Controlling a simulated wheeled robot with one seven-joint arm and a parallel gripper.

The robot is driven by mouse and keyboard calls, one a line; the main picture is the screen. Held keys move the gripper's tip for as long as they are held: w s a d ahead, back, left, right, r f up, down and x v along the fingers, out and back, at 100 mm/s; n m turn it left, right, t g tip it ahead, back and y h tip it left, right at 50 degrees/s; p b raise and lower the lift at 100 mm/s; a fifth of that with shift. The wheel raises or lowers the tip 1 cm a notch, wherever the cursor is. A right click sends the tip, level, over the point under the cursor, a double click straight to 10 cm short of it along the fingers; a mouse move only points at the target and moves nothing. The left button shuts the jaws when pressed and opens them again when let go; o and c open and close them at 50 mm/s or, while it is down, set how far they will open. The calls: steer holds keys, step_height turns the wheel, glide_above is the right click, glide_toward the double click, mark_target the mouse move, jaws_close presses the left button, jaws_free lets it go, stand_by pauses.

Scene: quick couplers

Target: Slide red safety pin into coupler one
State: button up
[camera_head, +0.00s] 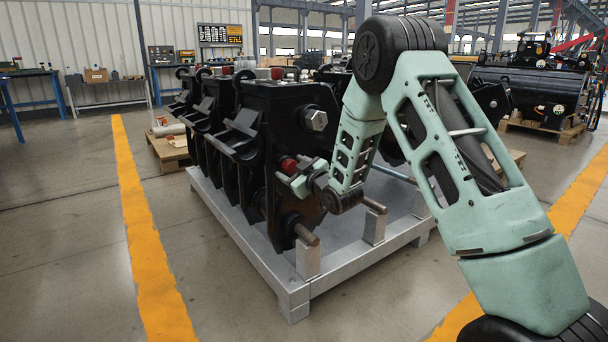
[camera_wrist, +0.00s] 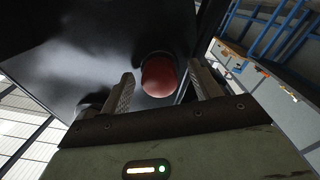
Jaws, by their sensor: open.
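The black coupler (camera_head: 290,130) nearest me stands on a grey metal frame. A red safety pin (camera_head: 288,165) sticks out from the coupler's side, low on its face. In the wrist view the round red head of the pin (camera_wrist: 158,76) lies against the black coupler plate (camera_wrist: 90,60). My gripper (camera_head: 296,180) is at the pin, with its fingers open. In the wrist view one finger is on each side of the red head, with a gap to both, and the gripper (camera_wrist: 160,88) holds nothing. The pin's shaft is hidden behind its head.
More black couplers (camera_head: 208,105) stand in a row behind on the grey frame (camera_head: 262,266). Metal bars stick out near the frame's front, close under my arm. Yellow floor lines (camera_head: 140,230) run on both sides. The floor at the left is clear.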

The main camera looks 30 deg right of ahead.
steer(key=s+p, duration=0.5)
steer(key=s, duration=1.2)
steer(key=shift+d, duration=0.3)
steer(key=s+a+r+g+y+p, duration=0.1)
steer(key=a+g+p, duration=0.15)
steer(key=a, duration=0.45)
steer(key=s+a+r+g+p, duration=0.1)
steer(key=s+a+r+g, duration=0.1)
steer(key=a+g, duration=0.35)
steer(key=s+a+r+g+y+p, duration=0.1)
steer(key=a+p, duration=0.1)
steer(key=a, duration=0.6)
steer(key=s+a+r+n+g+h+p, duration=0.1)
steer(key=s+a+r+g+p, duration=0.3)
steer(key=s, duration=0.9)
steer(key=s+a+r+n+g+h+p, duration=0.1)
steer(key=s+a+r+g, duration=0.4)
steer(key=s, duration=0.8)
step_height(320, 180, up, 37)
steer(key=p, duration=3.7)
steer(key=shift+w+d, duration=0.15)
steer(key=shift+w, duration=0.25)
